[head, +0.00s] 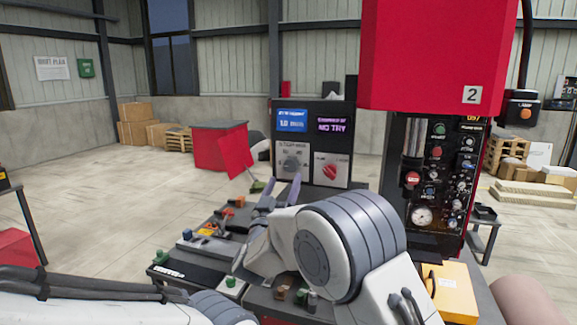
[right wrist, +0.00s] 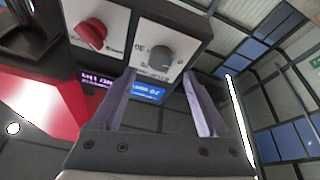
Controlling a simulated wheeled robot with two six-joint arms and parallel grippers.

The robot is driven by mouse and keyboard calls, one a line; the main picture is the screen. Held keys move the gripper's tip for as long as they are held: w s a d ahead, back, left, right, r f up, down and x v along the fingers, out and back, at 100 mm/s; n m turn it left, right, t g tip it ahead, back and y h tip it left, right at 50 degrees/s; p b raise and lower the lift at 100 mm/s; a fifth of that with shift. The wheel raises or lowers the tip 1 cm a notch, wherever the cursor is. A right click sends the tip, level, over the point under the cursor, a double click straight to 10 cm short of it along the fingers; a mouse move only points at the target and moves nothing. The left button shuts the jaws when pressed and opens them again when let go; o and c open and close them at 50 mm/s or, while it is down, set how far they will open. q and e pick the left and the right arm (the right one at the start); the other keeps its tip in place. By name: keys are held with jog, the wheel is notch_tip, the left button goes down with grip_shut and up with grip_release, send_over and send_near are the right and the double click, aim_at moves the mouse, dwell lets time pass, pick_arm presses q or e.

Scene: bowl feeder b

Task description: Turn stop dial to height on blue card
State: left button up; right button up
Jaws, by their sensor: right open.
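The stop dial (head: 292,163) is a grey knob on a light plate at the left of the dark panel. It also shows in the right wrist view (right wrist: 162,52), upside down. The blue card (head: 292,120) is above it; it seems to read 1.0 mm, with small blurred lettering. My right gripper (head: 283,184) is open in front of the panel, just below the dial. In the right wrist view its empty fingers (right wrist: 159,75) point at the panel, with the dial beyond and roughly between the tips, apart from them. My left gripper is out of view.
A red knob (head: 330,171) sits right of the dial, under a purple-lettered display (head: 332,124). A large red machine housing (head: 435,50) and gauge panel stand at the right. Small parts lie on the bench before the panel. A red cabinet (head: 220,147) stands behind left.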

aim_at(289, 166)
pick_arm(q)
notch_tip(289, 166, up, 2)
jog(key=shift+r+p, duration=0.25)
jog(key=shift+p, duration=0.65)
pick_arm(e)
jog(key=x, duration=0.5)
